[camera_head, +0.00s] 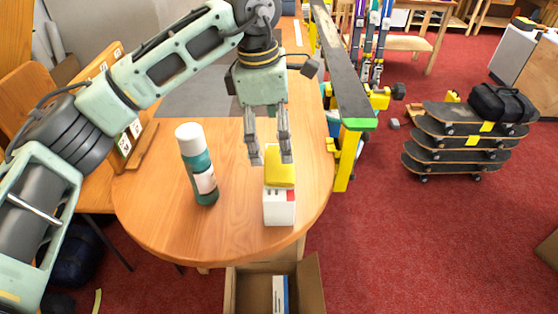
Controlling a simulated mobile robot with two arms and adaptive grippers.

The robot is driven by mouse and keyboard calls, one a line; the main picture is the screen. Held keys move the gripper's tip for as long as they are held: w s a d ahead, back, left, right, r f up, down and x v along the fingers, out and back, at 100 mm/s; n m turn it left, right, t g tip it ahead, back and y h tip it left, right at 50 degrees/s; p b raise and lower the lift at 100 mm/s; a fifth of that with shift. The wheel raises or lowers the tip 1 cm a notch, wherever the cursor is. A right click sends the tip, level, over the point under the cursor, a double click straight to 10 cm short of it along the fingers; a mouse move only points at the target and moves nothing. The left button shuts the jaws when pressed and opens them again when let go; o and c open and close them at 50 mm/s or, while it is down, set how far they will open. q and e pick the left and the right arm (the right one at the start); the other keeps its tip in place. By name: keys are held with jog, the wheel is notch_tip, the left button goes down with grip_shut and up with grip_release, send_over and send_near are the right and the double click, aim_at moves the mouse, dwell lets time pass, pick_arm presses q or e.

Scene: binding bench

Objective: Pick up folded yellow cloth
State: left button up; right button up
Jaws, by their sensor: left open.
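The folded yellow cloth (280,172) lies on top of a white box (280,208) near the right side of the round wooden table (160,208). My left gripper (270,160) points down from above, its two fingers apart. Its fingertips are at the cloth's far end, one near each side; I cannot tell whether they touch it. The cloth's far end is partly hidden by the fingers. My right gripper is not in view.
A teal bottle with a white cap (197,165) stands upright on the table left of the box. A ski on a yellow stand (345,90) runs close along the table's right edge. An open cardboard box (312,285) sits below the front edge. Stacked skateboards (460,150) stand right.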

aim_at(279, 161)
pick_arm(q)
jog(key=f+p, duration=0.1)
jog(key=f, duration=0.2)
jog(key=d+f+p, duration=0.1)
jog(key=f, duration=0.1)
jog(key=shift+s+f+p, duration=0.1)
jog(key=shift+f+p, duration=0.1)
jog(key=shift+p, duration=0.15)
jog(key=shift+f, duration=0.45)
jog(key=c, duration=0.8)
jog(key=shift+r, duration=0.1)
jog(key=shift+c, duration=0.2)
